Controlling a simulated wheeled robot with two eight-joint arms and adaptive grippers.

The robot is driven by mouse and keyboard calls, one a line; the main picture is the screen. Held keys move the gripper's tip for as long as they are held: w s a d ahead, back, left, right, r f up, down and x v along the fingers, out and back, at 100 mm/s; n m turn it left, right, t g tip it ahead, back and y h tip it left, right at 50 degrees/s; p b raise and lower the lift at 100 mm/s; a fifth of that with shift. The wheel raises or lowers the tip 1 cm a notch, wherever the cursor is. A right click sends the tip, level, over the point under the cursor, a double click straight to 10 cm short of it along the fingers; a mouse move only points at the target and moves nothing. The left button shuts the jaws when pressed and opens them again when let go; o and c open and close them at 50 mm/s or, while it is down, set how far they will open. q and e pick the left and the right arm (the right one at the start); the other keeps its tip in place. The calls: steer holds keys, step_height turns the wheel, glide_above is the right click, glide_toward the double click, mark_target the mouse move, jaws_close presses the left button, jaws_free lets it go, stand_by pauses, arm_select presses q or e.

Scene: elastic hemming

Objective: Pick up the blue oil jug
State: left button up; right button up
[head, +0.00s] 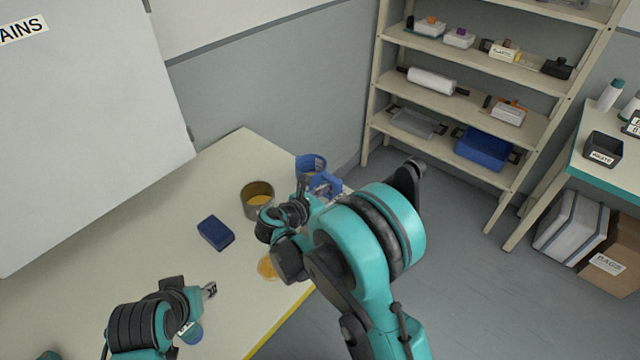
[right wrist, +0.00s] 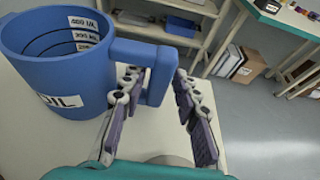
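The blue oil jug (head: 309,163) stands upright near the far right corner of the table in the head view. It fills the upper left of the right wrist view (right wrist: 60,62), with inner measuring marks, a partly visible "OIL" label and a handle (right wrist: 158,75) facing right. My right gripper (head: 322,186) is beside the jug. In the right wrist view its fingers (right wrist: 157,88) are apart, with the handle between their tips; I cannot tell whether they touch it. My left gripper (head: 209,290) is over the table's near part, away from the jug; its finger opening is unclear.
A round tin (head: 257,199) with yellowish contents stands left of the jug. A dark blue block (head: 215,233) and an orange-yellow round patch (head: 267,268) are on the table (head: 110,255). A shelf unit (head: 470,67) stands behind, with open floor to the right.

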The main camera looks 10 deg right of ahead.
mark_target(338, 185)
jaws_close()
steer(key=shift+r+p, duration=0.35)
steer(key=shift+r, duration=0.25)
steer(key=r+p, duration=0.1)
steer(key=r, duration=0.1)
steer(key=d+r+p, duration=0.1)
steer(key=r, duration=0.1)
steer(key=shift+s, duration=0.2)
steer(key=s+d+r+p, duration=0.3)
steer(key=s+d+r, duration=0.1)
steer(key=d, duration=0.5)
steer(key=shift+s+d+r, duration=0.25)
steer(key=shift+s+r, duration=0.1)
steer(key=shift+r, duration=0.55)
